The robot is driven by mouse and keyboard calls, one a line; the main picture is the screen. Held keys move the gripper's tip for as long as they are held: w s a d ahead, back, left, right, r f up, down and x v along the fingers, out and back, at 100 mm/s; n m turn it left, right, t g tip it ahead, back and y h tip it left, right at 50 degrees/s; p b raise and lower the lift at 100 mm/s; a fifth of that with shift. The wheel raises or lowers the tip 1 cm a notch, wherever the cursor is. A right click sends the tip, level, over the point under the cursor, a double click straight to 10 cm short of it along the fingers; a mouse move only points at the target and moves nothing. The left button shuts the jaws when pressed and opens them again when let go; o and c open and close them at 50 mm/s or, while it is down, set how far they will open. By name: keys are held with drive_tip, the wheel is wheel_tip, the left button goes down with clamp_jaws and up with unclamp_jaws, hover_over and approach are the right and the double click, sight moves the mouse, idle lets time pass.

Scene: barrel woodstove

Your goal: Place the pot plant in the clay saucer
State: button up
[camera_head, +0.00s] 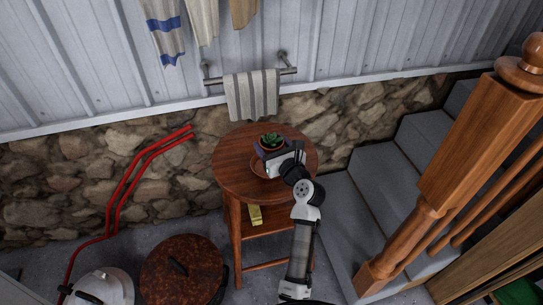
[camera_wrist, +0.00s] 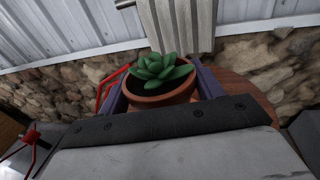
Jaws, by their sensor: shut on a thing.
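The pot plant, a green succulent in a clay pot, stands upright between my gripper's fingers in the head view (camera_head: 271,140) and in the wrist view (camera_wrist: 165,72). My gripper (camera_head: 273,152) is shut on the pot, with one finger on each side of it. The clay saucer (camera_head: 257,168) lies on the round wooden table (camera_head: 231,175), partly hidden under my gripper and the pot. The pot is over or at the saucer; I cannot tell whether it touches it. The saucer cannot be made out in the wrist view.
A yellow object (camera_head: 255,215) lies on the table's lower shelf. A striped towel (camera_head: 251,95) hangs on a wall rail behind the table. Stairs with a wooden post (camera_head: 459,150) stand right. A rusty lidded drum (camera_head: 182,270) and red pipes (camera_head: 125,185) are left.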

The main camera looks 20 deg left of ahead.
drive_tip(key=shift+f, duration=2.6)
drive_tip(key=shift+f, duration=0.2)
drive_tip(key=o, duration=1.2)
drive_tip(key=shift+r, duration=0.25)
drive_tip(key=b+v, duration=0.2)
drive_tip(key=v, duration=1)
drive_tip(key=shift+f+b, duration=0.1)
drive_tip(key=shift+b, duration=0.25)
